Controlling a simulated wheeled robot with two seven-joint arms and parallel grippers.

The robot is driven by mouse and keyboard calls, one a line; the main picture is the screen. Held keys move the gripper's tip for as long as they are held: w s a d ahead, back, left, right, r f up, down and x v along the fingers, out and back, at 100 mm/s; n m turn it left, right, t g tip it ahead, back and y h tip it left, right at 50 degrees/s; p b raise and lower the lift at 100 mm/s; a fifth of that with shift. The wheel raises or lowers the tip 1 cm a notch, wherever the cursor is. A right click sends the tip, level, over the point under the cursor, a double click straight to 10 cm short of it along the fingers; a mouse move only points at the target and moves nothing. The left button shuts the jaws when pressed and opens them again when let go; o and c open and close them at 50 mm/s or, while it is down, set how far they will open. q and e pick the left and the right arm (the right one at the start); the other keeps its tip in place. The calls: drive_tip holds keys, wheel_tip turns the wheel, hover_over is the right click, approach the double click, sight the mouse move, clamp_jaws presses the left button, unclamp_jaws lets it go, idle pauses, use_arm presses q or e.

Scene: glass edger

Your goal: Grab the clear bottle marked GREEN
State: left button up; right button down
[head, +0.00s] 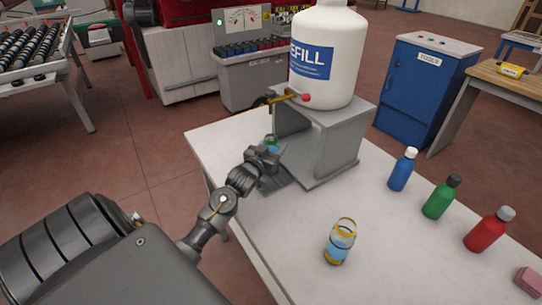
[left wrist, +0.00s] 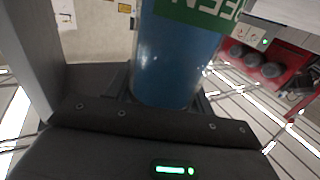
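The clear bottle marked GREEN (head: 271,142) stands under the tap of the refill stand, largely hidden by my left gripper (head: 264,157). In the left wrist view the bottle (left wrist: 178,62) fills the middle, with blue contents and a green label (left wrist: 205,12) whose lettering is partly cut off. My left gripper's dark fingers (left wrist: 165,95) lie against both sides of the bottle, close to the palm. My right gripper is not in view.
A grey stand (head: 340,150) carries a large white REFILL jug (head: 328,50) with a tap. Blue (head: 402,170), green (head: 440,198) and red (head: 486,231) bottles stand at right.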

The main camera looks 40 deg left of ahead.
use_arm(q)
drive_tip(key=c, duration=0.5)
drive_tip(key=shift+r, duration=0.1)
